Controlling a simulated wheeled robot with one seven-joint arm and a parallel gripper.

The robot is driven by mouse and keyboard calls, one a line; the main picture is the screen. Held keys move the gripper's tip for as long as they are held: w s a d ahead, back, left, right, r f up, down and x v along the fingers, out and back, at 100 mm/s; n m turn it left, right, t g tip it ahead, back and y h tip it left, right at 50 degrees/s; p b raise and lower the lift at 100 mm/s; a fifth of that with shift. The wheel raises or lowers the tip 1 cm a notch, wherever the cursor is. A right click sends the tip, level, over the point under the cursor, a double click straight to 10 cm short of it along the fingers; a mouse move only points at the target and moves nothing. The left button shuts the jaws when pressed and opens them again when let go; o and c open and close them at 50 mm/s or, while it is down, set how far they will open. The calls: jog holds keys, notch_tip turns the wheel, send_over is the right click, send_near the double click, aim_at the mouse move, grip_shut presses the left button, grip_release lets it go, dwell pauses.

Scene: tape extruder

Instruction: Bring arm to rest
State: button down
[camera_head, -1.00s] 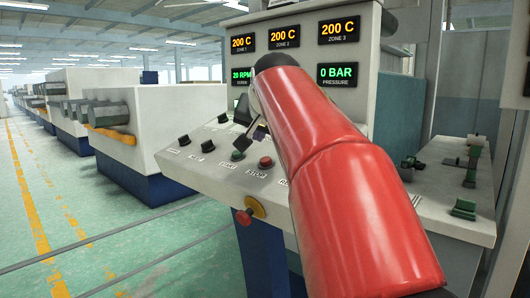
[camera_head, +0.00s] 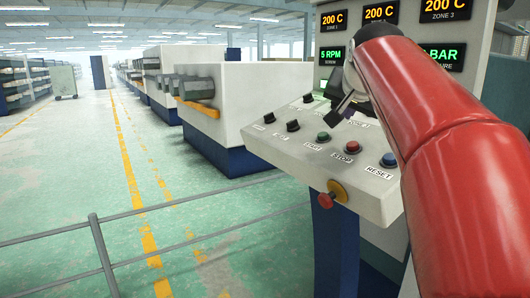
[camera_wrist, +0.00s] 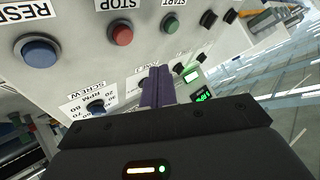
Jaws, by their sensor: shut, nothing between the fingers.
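My gripper (camera_head: 341,114) is at the end of my red arm, in front of the sloped control panel (camera_head: 284,160). In the wrist view its fingers (camera_wrist: 157,88) are together and empty, above the panel face. The panel carries a green START button (camera_head: 323,137), a red STOP button (camera_head: 352,147), a blue RESET button (camera_head: 388,160) and black knobs (camera_head: 293,126). The wrist view also shows a screw RPM knob (camera_wrist: 95,106). I cannot tell whether the fingertips touch the panel. My arm hides part of the panel and displays.
A red and yellow emergency knob (camera_head: 328,200) sticks out below the panel's front. A grey rail (camera_head: 100,250) crosses the floor at the front left. The green floor (camera_head: 70,180) beyond it is open. A row of machines (camera_head: 262,95) stands behind.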

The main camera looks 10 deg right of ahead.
jog(key=s+a+f+n+g+y, duration=0.1)
jog(key=s+a+f+n, duration=0.1)
jog(key=s+a+f, duration=0.3)
jog(key=s+a+f+n+g+y, duration=0.1)
jog(key=s+a+f+n+g, duration=0.1)
jog(key=s+f, duration=1)
jog(key=s+a+f+n+g+y, duration=0.1)
jog(key=s+a+f+n, duration=0.3)
jog(key=f, duration=1.2)
jog(key=s+a+g, duration=0.1)
jog(key=s+a, duration=0.2)
jog(key=s, duration=0.1)
jog(key=shift+s+a, duration=0.15)
jog(key=shift+a, duration=0.2)
